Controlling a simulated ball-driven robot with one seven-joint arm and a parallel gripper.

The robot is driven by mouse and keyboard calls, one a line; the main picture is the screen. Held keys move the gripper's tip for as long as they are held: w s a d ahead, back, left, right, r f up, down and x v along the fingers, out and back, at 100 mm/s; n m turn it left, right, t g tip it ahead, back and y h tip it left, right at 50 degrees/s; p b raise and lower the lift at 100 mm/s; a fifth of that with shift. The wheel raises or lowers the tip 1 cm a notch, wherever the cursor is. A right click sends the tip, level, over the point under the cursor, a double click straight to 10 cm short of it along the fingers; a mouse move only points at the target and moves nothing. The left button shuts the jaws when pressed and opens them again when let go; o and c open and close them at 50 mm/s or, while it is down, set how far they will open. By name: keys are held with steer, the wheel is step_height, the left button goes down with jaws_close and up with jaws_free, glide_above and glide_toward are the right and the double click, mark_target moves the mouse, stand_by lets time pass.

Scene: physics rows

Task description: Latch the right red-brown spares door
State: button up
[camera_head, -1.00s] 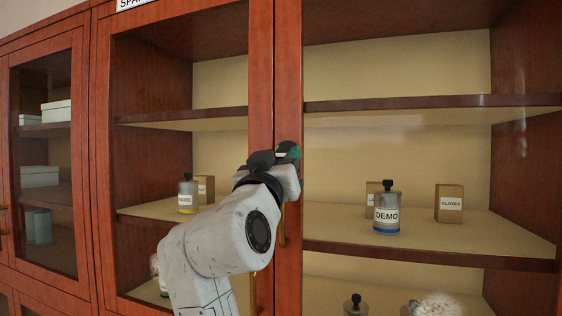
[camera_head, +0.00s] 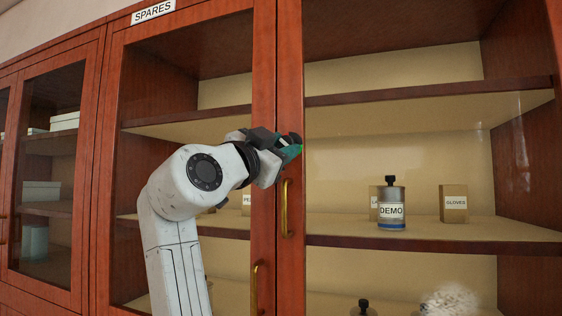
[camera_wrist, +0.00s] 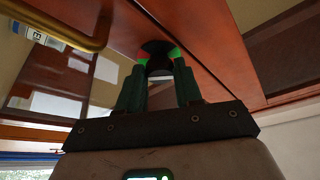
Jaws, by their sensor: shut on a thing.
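The right red-brown spares door (camera_head: 290,80) is glazed and stands beside the left door's stile (camera_head: 263,80). The two stiles look about flush in the head view, with a thin dark seam between them. My gripper (camera_head: 294,145) is at the right door's stile, above its brass handle (camera_head: 286,208). In the wrist view my gripper's green-tipped fingers (camera_wrist: 160,56) are closed on a dark round knob (camera_wrist: 155,47) on the wood. In the head view the knob is hidden behind the fingers. I cannot tell how the knob is turned.
The left door has its own brass handle (camera_head: 256,288), lower down. A SPARES sign (camera_head: 153,12) is above it. Behind the glass are a DEMO bottle (camera_head: 391,205) and a GLOVES box (camera_head: 453,204). Another glazed cabinet door (camera_head: 45,190) is at the left.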

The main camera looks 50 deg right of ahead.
steer(key=m+g, duration=0.1)
steer(key=m, duration=0.1)
steer(key=m+y, duration=0.1)
steer(key=m, duration=0.1)
steer(key=m+g, duration=0.1)
steer(key=m, duration=0.2)
steer(key=shift+w+r+g+p, duration=0.2)
steer(key=shift+r+g+p, duration=0.05)
steer(key=shift+g+p, duration=0.05)
steer(key=shift+a+m+g+y+p, duration=0.15)
steer(key=shift+m+y+p, duration=0.25)
steer(key=shift+m, duration=0.6)
steer(key=shift+d+m+g+y+p, duration=0.2)
steer(key=shift+m+y, duration=0.3)
steer(key=shift+m, duration=0.5)
steer(key=o, duration=1)
steer(key=shift+o, duration=0.2)
steer(key=a+b, duration=0.1)
steer(key=a, duration=1)
steer(key=shift+w+f, duration=0.25)
